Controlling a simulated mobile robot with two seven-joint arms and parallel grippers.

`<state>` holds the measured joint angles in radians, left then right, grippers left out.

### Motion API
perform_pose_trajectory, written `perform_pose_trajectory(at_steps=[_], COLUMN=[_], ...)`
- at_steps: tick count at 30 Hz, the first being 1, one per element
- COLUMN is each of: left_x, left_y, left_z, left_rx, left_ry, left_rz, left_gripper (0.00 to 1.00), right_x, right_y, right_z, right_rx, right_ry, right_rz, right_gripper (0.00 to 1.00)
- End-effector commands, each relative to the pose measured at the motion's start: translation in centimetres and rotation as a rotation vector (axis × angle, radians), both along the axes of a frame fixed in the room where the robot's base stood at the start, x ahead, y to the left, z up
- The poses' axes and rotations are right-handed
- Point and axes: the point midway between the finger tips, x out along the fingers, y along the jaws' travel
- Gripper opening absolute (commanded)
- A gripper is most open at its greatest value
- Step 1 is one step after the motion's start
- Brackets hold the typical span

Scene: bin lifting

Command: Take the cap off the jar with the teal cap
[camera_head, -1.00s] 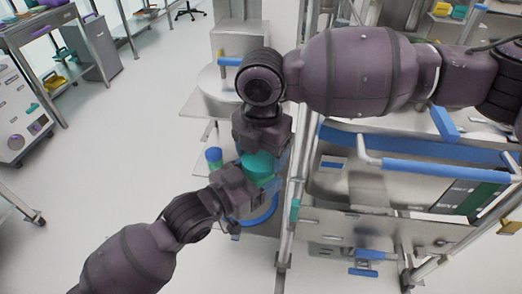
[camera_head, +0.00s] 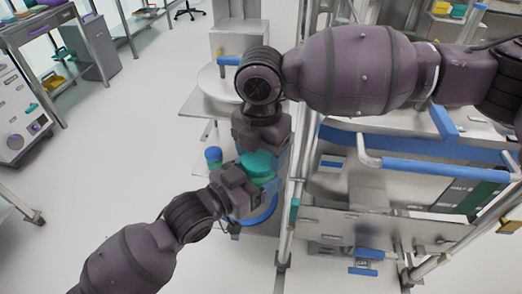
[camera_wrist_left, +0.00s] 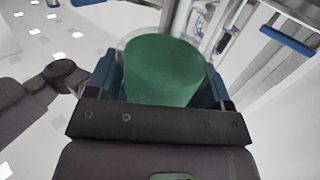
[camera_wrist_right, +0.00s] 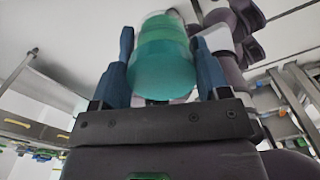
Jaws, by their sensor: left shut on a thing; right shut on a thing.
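The teal cap (camera_head: 258,166) shows between my two grippers in the head view, at the top of the jar. My right gripper (camera_head: 266,150) comes down from above and is shut on the cap. In the right wrist view the teal cap (camera_wrist_right: 162,72) lies between the blue fingers. My left gripper (camera_head: 246,192) comes in from the lower left and is shut on the jar. In the left wrist view the jar (camera_wrist_left: 165,72) shows as a green cylinder with a clear edge between the fingers. The grippers hide much of the jar. I cannot tell whether cap and jar are apart.
A metal cart with a blue handle (camera_head: 440,172) and uprights stands close on the right. Open floor (camera_head: 100,160) lies to the left.

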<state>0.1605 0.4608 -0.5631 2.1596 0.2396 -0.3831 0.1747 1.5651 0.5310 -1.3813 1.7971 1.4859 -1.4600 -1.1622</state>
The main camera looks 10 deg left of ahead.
Motion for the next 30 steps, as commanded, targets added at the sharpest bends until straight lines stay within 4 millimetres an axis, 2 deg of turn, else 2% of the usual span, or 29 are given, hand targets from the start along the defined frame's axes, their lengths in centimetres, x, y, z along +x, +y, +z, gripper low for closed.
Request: perform_pose_trajectory(at_steps=[14, 30], left_x=[-0.2, -0.1], left_y=[-0.3, -0.1], left_z=[-0.1, 0.0], left_rx=[0.0, -0.001], left_ry=[0.002, -0.001], left_rz=[-0.006, -0.002], left_gripper=[0.26, 0.26], right_x=[0.1, 0.0], right_y=[0.3, 0.1], right_z=[1.7, 2.2], right_rx=[0.012, 0.003], right_ry=[-0.007, -0.002], right_rz=[0.001, 0.0], right_gripper=[0.41, 0.42])
